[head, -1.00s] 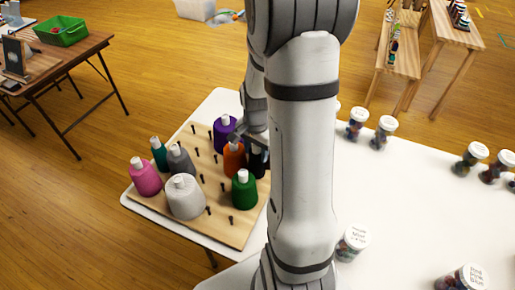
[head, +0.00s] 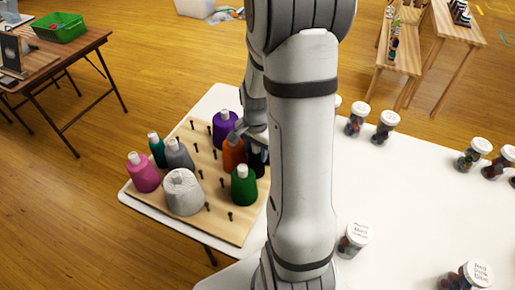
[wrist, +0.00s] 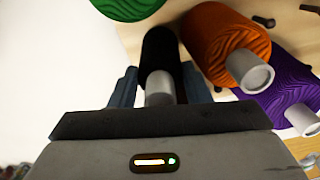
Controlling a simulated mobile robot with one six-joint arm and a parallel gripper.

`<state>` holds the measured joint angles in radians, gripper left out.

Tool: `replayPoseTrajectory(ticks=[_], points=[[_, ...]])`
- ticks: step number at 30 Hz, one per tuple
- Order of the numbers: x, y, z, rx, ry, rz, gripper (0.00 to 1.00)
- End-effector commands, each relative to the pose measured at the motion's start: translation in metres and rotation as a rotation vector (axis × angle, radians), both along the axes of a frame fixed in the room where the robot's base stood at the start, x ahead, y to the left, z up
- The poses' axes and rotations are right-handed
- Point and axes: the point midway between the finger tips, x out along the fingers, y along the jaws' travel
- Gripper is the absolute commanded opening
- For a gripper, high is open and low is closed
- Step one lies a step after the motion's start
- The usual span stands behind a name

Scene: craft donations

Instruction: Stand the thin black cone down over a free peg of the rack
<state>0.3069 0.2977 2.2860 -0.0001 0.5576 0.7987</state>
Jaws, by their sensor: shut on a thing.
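The thin black cone (wrist: 160,52) is between the fingers of my gripper (wrist: 159,90) in the wrist view, with its grey tip toward me. My gripper is shut on it. In the head view the black cone (head: 257,165) shows as a dark strip at the right edge of the wooden rack (head: 222,220), partly hidden by my arm. It is close beside the orange cone (head: 233,156). Its lower end is hidden, so I cannot tell whether it is around a peg. Free dark pegs (head: 230,216) stand along the rack's front and middle.
Purple (head: 225,128), green (head: 243,188), white (head: 183,195), grey (head: 179,156), teal (head: 157,152) and pink (head: 143,175) cones stand on the rack. Lidded jars (head: 357,238) stand on the white table (head: 400,190) at right, which has bare room between them.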

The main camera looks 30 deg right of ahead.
Motion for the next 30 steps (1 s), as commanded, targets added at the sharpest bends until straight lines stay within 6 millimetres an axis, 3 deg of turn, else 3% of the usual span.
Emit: replayPoseTrajectory(ticks=[5,6,14,26,30], points=[[0.000,0.000,-0.004,0.000,0.000,0.000,0.08],[0.000,0.000,-0.003,0.000,0.000,0.000,0.46],[0.000,0.000,-0.003,0.000,0.000,0.001,0.68],[0.001,0.001,-0.001,0.000,-0.004,0.001,0.69],[0.002,0.000,0.011,0.000,-0.006,0.001,0.69]])
